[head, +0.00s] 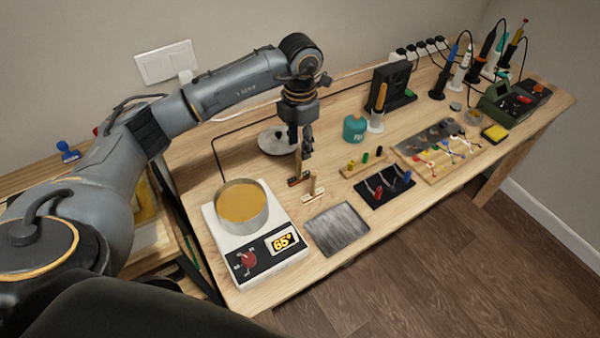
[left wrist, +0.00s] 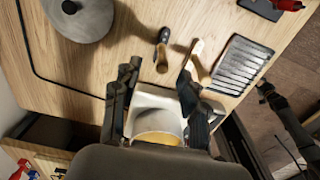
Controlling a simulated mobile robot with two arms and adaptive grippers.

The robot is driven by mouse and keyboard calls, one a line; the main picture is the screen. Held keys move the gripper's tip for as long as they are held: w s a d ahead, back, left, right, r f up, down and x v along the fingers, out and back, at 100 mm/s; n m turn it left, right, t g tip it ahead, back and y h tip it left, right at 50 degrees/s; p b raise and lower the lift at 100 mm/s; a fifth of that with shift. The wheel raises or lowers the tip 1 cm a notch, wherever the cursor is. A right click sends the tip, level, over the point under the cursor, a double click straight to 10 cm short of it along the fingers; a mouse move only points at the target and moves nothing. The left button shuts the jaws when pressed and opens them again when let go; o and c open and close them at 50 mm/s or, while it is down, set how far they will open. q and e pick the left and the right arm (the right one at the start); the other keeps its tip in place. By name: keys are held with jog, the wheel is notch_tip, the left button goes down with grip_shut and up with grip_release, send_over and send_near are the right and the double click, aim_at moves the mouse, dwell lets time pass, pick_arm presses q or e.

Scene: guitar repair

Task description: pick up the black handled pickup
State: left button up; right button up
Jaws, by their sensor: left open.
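My left gripper (head: 307,153) hangs pointing down just above and beside the black pickup's handle. In the left wrist view its two fingers (left wrist: 158,98) are apart with no pickup between them. What looks like my right gripper (left wrist: 265,90) shows small and dark past the bench edge; its jaws are unclear.
A hot plate (head: 274,263) with a pan (head: 242,206) stands front left of the pickups. A ribbed metal plate (head: 337,228) lies to their right. A round grey lid-like disc (head: 278,141) lies behind. A teal jar (head: 354,128) and small tools stand further right.

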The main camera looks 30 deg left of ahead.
pick_arm(q)
send_over(299, 176)
jog(key=w, duration=0.1)
notch_tip(299, 176, down, 5)
jog(key=shift+a+r, duration=0.1)
jog(key=shift+a, duration=0.05)
jog(key=f, duration=0.1)
jog(key=f+p, duration=0.1)
jog(key=f, duration=0.3)
jog(key=shift+s+p, duration=0.25)
jog(key=shift+p, duration=0.1)
jog(key=shift+f, duration=0.25)
grip_shut()
